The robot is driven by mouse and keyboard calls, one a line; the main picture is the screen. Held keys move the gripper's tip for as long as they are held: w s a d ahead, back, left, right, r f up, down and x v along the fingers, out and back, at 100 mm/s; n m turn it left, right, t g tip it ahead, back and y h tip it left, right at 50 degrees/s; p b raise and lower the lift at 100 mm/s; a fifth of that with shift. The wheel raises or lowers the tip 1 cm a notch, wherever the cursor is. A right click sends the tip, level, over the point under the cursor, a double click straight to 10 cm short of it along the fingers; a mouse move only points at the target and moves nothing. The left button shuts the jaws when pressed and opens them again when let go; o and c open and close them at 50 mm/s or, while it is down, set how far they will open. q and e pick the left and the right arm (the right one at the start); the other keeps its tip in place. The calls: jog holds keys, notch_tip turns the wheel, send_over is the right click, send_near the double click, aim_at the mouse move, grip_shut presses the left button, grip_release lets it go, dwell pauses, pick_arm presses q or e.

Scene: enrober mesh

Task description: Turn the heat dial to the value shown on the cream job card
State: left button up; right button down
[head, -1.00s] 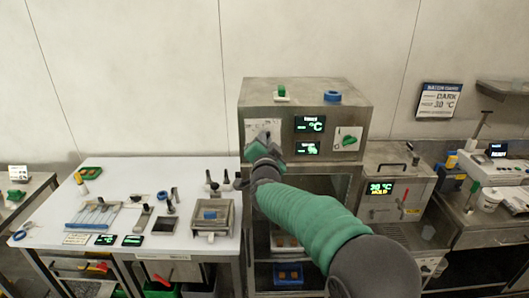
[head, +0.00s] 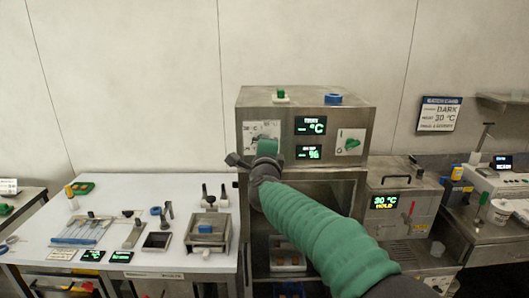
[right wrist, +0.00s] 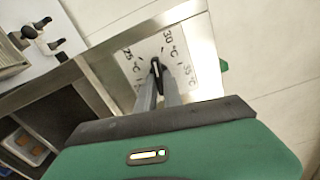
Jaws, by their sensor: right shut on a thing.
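The heat dial (right wrist: 155,64) is a small dark knob with a light line on a white plate (right wrist: 184,50) marked 25, 30 and 35 °C. In the right wrist view the light line points roughly up the picture; its exact value is unclear. My right gripper (right wrist: 158,80) is shut on the knob; in the head view the gripper (head: 264,142) covers much of the dial plate (head: 255,129) on the steel machine. A small cream card (head: 62,254) lies at the front left of the white table, its text too small to read. My left gripper is out of view.
The steel machine (head: 350,105) also has two green-lit displays (head: 311,125) and a green knob (head: 352,144). A right-hand unit's display (head: 384,202) reads 30 °C HOLD. Tools and trays lie on the white table (head: 120,195).

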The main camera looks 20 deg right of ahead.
jog(key=shift+a+f+m+b, duration=0.1)
jog(key=shift+f+m+b, duration=0.1)
jog(key=shift+m+b, duration=0.55)
jog(key=shift+f+m+b, duration=0.15)
jog(key=shift+m+b, duration=0.1)
jog(key=shift+m, duration=0.9)
jog(key=c, duration=1.6)
grip_release()
jog(key=shift+r, duration=0.1)
jog(key=shift+o, duration=0.6)
jog(key=shift+r, duration=0.15)
jog(key=shift+w, duration=0.2)
